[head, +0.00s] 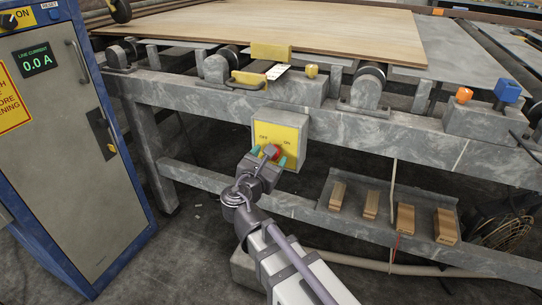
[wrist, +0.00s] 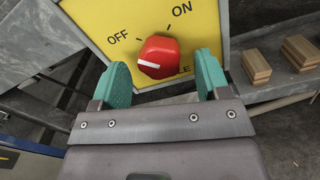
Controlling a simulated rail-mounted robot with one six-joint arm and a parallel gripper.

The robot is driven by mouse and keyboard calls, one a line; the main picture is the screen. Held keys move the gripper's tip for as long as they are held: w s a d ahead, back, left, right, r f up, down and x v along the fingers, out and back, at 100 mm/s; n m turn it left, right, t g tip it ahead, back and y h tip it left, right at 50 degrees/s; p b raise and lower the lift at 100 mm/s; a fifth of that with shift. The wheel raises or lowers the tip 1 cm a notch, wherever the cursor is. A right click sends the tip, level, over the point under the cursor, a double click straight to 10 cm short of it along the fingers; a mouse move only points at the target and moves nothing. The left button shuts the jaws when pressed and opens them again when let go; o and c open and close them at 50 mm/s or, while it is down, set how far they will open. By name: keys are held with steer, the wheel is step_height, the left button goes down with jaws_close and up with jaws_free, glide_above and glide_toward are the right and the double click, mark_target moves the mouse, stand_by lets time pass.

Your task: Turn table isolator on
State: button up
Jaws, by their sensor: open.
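The table isolator is a yellow plate (head: 291,131) on a grey box fixed to the table frame, with a red rotary knob (head: 273,152). In the wrist view the yellow plate (wrist: 100,14) reads OFF at left and ON at upper right. The red knob (wrist: 160,52) has a white mark at its lower left, on the OFF side. My gripper (head: 268,156) is at the knob. In the wrist view my gripper (wrist: 164,78) is open, with one teal finger on each side of the knob and visible gaps. Whether either finger touches it I cannot tell.
A blue and grey cabinet (head: 70,150) stands at left, its display reading 0.0 A. A lower shelf (head: 330,196) at right holds several wooden blocks. A cable (head: 392,200) hangs near them. A plywood sheet (head: 300,25) lies on the table above.

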steer(key=shift+x, duration=0.8)
steer(key=shift+c, duration=0.5)
steer(key=shift+s, duration=0.1)
steer(key=c, duration=0.8)
